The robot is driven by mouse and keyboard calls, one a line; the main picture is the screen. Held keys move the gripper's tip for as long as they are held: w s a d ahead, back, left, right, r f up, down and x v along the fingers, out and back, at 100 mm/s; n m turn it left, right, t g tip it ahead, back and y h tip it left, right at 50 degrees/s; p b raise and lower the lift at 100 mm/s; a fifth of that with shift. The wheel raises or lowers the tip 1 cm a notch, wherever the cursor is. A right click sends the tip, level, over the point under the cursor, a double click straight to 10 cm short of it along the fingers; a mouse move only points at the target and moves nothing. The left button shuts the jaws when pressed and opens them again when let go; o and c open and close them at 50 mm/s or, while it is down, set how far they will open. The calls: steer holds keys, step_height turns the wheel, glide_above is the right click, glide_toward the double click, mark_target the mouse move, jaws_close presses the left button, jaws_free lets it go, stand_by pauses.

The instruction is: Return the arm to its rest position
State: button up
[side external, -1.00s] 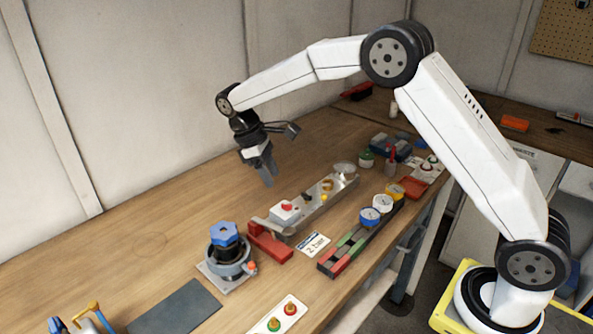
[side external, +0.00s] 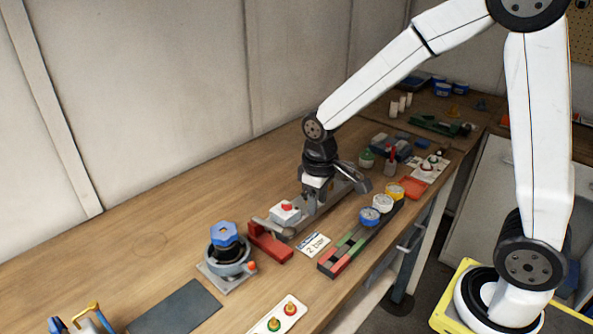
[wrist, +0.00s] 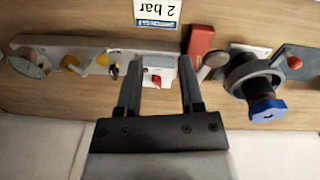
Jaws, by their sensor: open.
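My gripper (side external: 313,203) is above the wooden bench in the side view, in front of the metal rail with the grey box and its red button (side external: 286,208). In the wrist view my gripper (wrist: 159,90) has its two fingers apart with nothing held between them. The red-buttoned box (wrist: 157,75) shows beyond and between the fingertips, and they look clear of it. My gripper hides part of the rail in the side view.
A blue-knobbed valve (side external: 225,250) stands left of a red block (side external: 270,243). A "2 bar" card (side external: 313,244) lies near a rack (side external: 345,250) with round gauges or caps. A dark mat (side external: 176,308) lies in front. The left rear bench is clear.

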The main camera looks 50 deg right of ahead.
steer(key=s+f+m+t, duration=0.1)
steer(key=s+m+t, duration=0.1)
steer(key=s, duration=0.6)
steer(key=shift+s+d+f, duration=0.35)
steer(key=shift+f, duration=0.05)
stand_by(0.6)
